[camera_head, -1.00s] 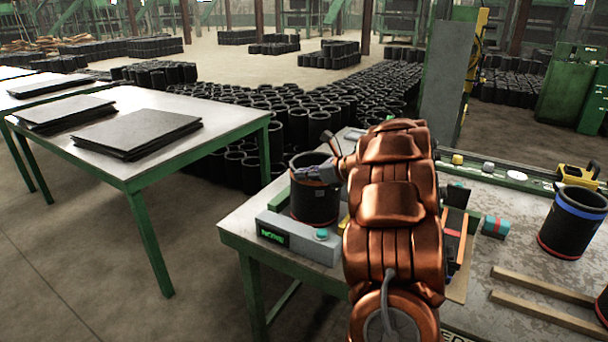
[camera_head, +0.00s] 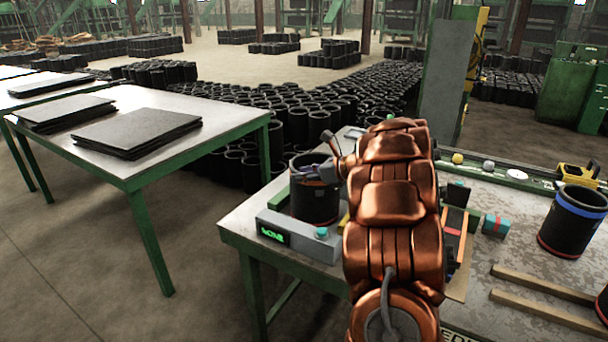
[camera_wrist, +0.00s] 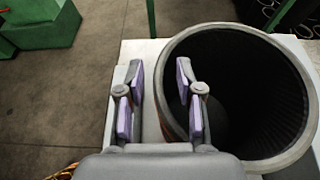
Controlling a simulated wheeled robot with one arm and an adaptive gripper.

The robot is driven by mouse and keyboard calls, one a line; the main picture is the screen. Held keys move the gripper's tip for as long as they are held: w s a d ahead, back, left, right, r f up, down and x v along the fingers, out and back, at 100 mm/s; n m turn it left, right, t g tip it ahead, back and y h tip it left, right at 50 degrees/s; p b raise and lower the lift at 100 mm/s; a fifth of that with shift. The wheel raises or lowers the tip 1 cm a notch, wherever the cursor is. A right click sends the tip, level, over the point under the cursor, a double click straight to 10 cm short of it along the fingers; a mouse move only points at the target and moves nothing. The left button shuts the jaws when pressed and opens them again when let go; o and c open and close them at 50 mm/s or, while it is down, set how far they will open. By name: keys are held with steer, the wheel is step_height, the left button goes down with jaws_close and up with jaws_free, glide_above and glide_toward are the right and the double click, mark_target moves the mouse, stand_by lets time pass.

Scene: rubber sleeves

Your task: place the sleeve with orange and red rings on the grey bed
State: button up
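A black sleeve (camera_head: 315,205) stands upright at the near left corner of the right table, with a thin reddish line low on it and an orange tint near its top. It stands behind a grey box with a green display (camera_head: 300,237); whether it rests on that unit is hidden. My gripper (camera_head: 306,173) is at the sleeve's top. In the wrist view my gripper (camera_wrist: 158,88) is open, its purple-padded fingers apart. The sleeve's open mouth (camera_wrist: 245,85) fills the right side there, and its left wall lies between the fingers, with the right finger over the opening. Contact is unclear.
A blue-banded sleeve (camera_head: 573,222) stands at the right, and another is cut off at the right edge. Two wooden strips (camera_head: 545,300), a red-and-teal block (camera_head: 495,225) and a yellow tool (camera_head: 578,174) lie on the table. My arm hides its middle.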

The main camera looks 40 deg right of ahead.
steer(key=b+v, duration=0.2)
steer(key=v, duration=1)
steer(key=shift+a, duration=0.1)
